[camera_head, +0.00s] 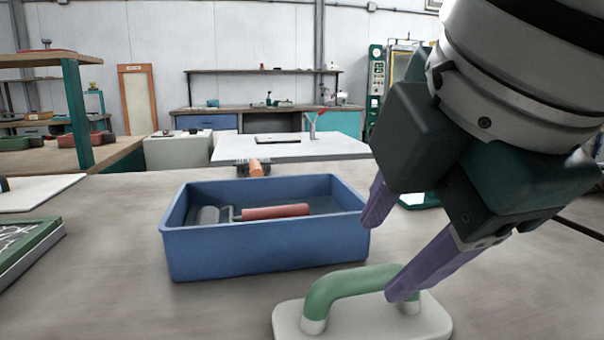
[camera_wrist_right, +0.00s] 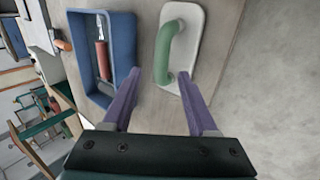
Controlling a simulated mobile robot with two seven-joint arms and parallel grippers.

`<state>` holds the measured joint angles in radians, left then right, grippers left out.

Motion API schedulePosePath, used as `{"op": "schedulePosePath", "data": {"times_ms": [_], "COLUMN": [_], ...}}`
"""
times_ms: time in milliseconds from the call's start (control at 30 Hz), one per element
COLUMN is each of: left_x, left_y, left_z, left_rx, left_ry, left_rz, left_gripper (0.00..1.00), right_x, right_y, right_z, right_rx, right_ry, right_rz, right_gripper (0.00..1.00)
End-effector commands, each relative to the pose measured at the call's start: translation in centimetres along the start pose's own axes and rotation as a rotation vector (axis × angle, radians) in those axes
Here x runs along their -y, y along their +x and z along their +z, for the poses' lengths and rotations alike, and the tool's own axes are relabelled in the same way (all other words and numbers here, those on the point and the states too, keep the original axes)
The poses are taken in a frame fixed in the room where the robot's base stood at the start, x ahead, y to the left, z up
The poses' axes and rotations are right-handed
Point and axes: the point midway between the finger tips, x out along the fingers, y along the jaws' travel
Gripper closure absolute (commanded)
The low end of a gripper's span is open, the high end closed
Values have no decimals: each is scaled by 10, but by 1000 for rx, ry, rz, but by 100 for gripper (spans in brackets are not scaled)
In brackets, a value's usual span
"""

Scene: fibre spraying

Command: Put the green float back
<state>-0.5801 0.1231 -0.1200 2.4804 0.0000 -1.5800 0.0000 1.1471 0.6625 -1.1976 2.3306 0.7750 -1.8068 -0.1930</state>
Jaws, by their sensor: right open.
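The green float has a pale grey plate (camera_head: 365,320) and a green arched handle (camera_head: 345,280). It lies plate down on the table at the front, cut off by the lower edge in the head view. In the right wrist view the float (camera_wrist_right: 168,50) lies just ahead of the fingers. My right gripper (camera_head: 388,248) is open and empty, with purple fingers spread. It is above the handle's right end, and one fingertip overlaps that end in the head view; I cannot tell if they touch. My left gripper is not in view.
A blue tray (camera_head: 265,250) stands just behind the float, holding a roller with a red handle (camera_head: 275,211). An orange-handled tool (camera_head: 257,168) lies behind the tray. A green-framed board (camera_head: 30,255) is at the left. The tabletop between board and tray is clear.

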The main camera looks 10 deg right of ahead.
Motion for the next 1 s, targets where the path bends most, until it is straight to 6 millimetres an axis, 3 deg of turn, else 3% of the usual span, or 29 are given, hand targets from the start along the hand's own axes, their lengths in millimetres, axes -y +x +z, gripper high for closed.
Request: {"op": "schedulePosePath", "data": {"times_ms": [100,233,700,867,1000], "left_x": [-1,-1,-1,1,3], "left_y": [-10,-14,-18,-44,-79], "left_z": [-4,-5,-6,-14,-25], "left_rx": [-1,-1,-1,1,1], "left_ry": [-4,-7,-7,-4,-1], "left_rz": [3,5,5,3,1], "left_gripper": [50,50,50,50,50], "right_x": [-2,-2,0,0,-1], "right_y": [-26,-40,-47,-60,-80], "right_z": [-1,-1,-3,-27,-56], "right_rx": [-2,-2,-12,-119,-259], "right_ry": [-2,-1,7,97,300], "right_rz": [4,2,-3,-40,-98], "right_gripper": [41,41,41,41,41]}}
